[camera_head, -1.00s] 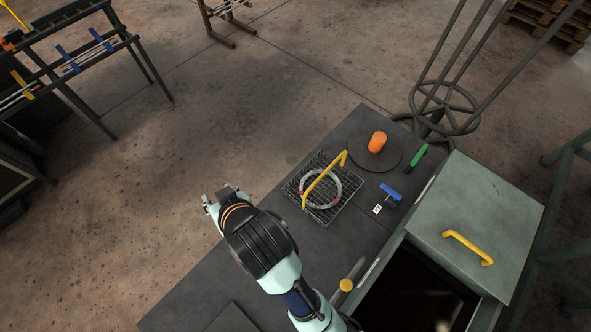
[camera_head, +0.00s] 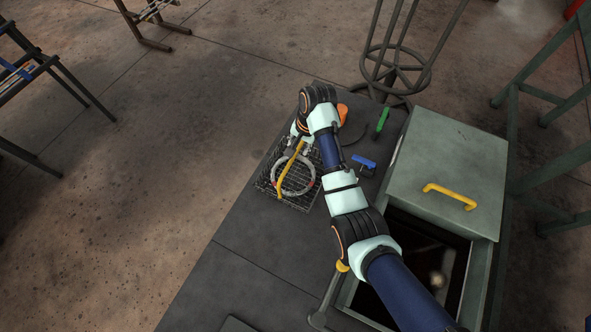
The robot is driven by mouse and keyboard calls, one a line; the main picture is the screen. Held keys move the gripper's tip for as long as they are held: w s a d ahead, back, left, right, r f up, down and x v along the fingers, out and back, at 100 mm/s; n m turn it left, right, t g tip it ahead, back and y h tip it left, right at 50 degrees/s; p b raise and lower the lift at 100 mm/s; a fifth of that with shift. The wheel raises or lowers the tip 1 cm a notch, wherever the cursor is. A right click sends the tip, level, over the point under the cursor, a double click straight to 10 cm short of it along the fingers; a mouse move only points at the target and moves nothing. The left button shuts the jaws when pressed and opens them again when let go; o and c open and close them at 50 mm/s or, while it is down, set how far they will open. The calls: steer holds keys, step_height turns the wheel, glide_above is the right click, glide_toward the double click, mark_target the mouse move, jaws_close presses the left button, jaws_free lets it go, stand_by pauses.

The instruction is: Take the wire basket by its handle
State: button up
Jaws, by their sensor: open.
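The wire basket (camera_head: 264,184) stands on the dark bench top, left of my arm. Its yellow bar handle (camera_head: 291,171) runs across the top, above a pale ring (camera_head: 280,186) lying inside the basket. My gripper (camera_head: 291,148) is open at the far end of the basket, close to the upper end of the handle. It is small and partly hidden by my wrist, so I cannot tell whether the handle is between the fingers or touched by them.
A green-handled tool (camera_head: 382,121) and a blue-handled item (camera_head: 364,161) lie to the right. A grey-green cabinet lid (camera_head: 450,165) with a yellow handle borders the right side. The near bench top is mostly clear.

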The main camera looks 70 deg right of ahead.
mark_target(296, 154)
steer(key=f+b, duration=0.1)
steer(key=f, duration=0.1)
steer(key=f+b, duration=0.1)
steer(key=w+f+b, duration=0.1)
steer(key=f, duration=0.1)
steer(key=shift+a+f+b, duration=0.1)
steer(key=shift+f+b, duration=0.2)
steer(key=shift+r, duration=0.15)
jaws_close()
